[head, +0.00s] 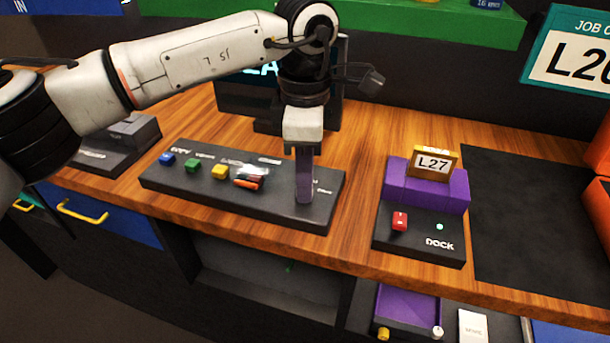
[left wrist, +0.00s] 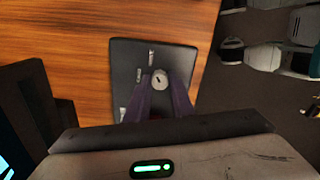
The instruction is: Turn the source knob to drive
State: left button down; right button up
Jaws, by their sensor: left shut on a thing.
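The source knob (left wrist: 159,79) shows in the left wrist view as a small round pale cap with a short dark mark, near one end of the dark control panel (left wrist: 128,60). My left gripper (left wrist: 160,92) has its two purple fingers on either side of the knob and is shut on it. In the head view the left gripper (head: 304,199) points down at the right end of the panel (head: 278,204) and hides the knob. The small labels by the knob are too blurred to read. My right gripper is in neither view.
The panel also carries a blue button (head: 167,158), a green button (head: 193,166), a yellow button (head: 220,172) and an orange-red part (head: 249,183). A dock (head: 418,236) with a red button (head: 400,221) and an L27 sign (head: 432,163) stands to the right. A screen (head: 232,98) stands behind.

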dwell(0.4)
pick_arm(q)
jog(key=c, duration=1.5)
grip_release()
jog(key=shift+c, duration=0.2)
jog(key=shift+r, duration=0.15)
notch_tip(320, 180, up, 10)
